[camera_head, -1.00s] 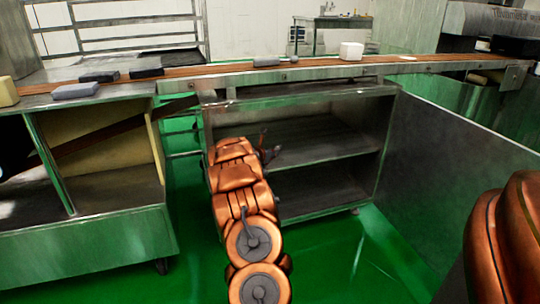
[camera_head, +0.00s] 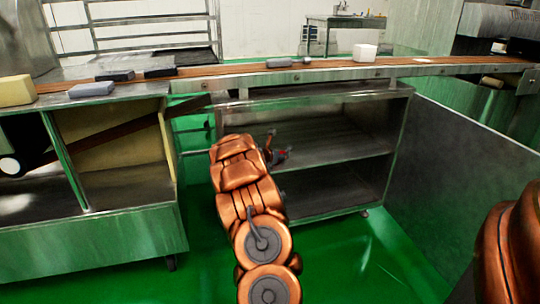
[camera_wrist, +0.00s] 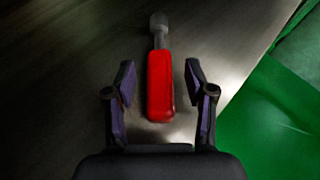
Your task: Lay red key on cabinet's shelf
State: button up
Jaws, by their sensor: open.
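The red key (camera_wrist: 160,90), with a red handle and a grey shank, lies on a grey metal surface in the wrist view. It appears to be the middle shelf (camera_head: 340,146) of the open metal cabinet (camera_head: 312,103). My gripper (camera_wrist: 159,74) is open, with a finger on each side of the red handle and a visible gap on both sides. In the head view my gripper (camera_head: 278,150) is at the left part of the cabinet's opening, by the middle shelf, with a small red spot beside it. My arm hides the cabinet's left side.
The shelf's edge and the green floor (camera_wrist: 270,125) show at the right of the wrist view. The rest of the middle shelf is clear. A conveyor (camera_head: 320,72) with several blocks runs above the cabinet. A grey panel (camera_head: 455,165) stands to the right.

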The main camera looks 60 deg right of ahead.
jog(key=p+v, duration=0.2)
jog(key=v, duration=0.5)
jog(key=shift+a+r, duration=0.15)
jog(key=shift+r, duration=0.15)
jog(key=shift+p+v, duration=0.3)
jog(key=shift+v, duration=0.45)
jog(key=shift+a, duration=0.2)
jog(key=s+a+r+m+g+y, duration=0.1)
jog(key=a+r+m, duration=0.4)
jog(key=a, duration=0.4)
jog(key=s+a+r+m+g, duration=0.1)
jog(key=a+r+m, duration=0.5)
jog(key=a, duration=0.2)
jog(key=s+a+f+m+y, duration=0.2)
jog(key=s+a+y, duration=0.2)
jog(key=a, duration=1.2)
jog(key=s+a+f+m+y, duration=0.2)
jog(key=s+a+f+y, duration=0.1)
jog(key=a, duration=1.4)
jog(key=s+a+f+m+y, duration=0.2)
jog(key=s+a+y, duration=0.3)
jog(key=a, duration=1.2)
jog(key=shift+s+f, duration=0.2)
jog(key=shift+s, duration=0.85)
